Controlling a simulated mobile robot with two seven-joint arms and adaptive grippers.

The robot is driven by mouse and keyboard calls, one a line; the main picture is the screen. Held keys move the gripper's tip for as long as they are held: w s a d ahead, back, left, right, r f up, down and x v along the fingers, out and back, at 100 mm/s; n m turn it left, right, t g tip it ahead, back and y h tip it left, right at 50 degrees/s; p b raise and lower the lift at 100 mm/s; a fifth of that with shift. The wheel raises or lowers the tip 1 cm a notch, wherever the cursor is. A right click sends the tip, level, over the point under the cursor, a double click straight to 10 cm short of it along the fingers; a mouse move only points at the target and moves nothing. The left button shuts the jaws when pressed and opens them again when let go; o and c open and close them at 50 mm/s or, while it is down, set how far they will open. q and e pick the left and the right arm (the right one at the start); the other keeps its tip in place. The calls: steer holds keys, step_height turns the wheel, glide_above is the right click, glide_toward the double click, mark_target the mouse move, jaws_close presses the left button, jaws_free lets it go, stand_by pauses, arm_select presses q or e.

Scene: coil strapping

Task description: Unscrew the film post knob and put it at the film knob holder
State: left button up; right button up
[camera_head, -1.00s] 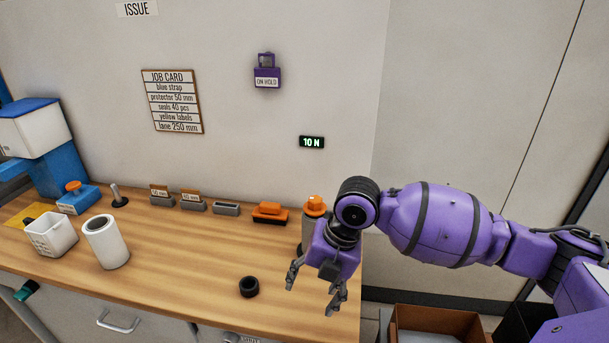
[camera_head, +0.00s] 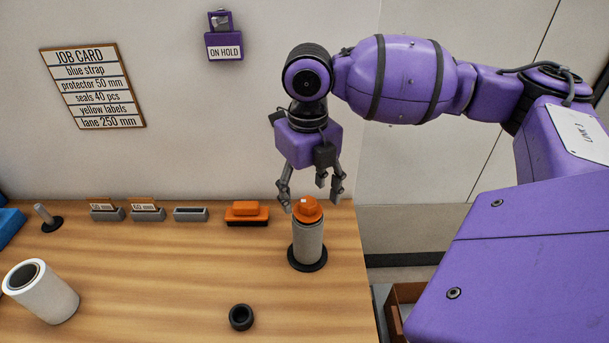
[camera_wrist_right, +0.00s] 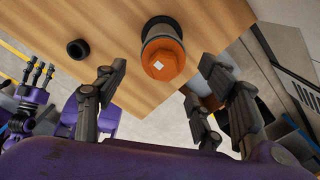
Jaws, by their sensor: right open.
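The orange film post knob (camera_head: 307,209) sits on top of the upright pale grey film post (camera_head: 308,240), which stands on a black round base near the table's right end. My right gripper (camera_head: 312,190) is open and empty, pointing down just above and behind the knob in the head view. In the right wrist view the knob (camera_wrist_right: 163,60) shows ahead, between the spread fingers (camera_wrist_right: 165,88), apart from them. A black ring-shaped piece (camera_head: 241,317) lies on the table front; I cannot tell whether it is the knob holder. My left gripper (camera_wrist_right: 38,82) shows at the wrist view's left edge, fingers apart.
An orange-and-black block (camera_head: 247,213) stands left of the post, beside small grey card holders (camera_head: 190,214). The wooden table (camera_head: 180,270) is clear in the middle. The wall is close behind.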

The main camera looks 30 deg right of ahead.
mark_target(307, 202)
step_height(307, 202, down, 2)
steer(key=shift+w+f, duration=0.15)
steer(key=shift+f, duration=0.6)
arm_select(q)
steer(key=shift+w+r, duration=0.3)
steer(key=shift+w, duration=0.55)
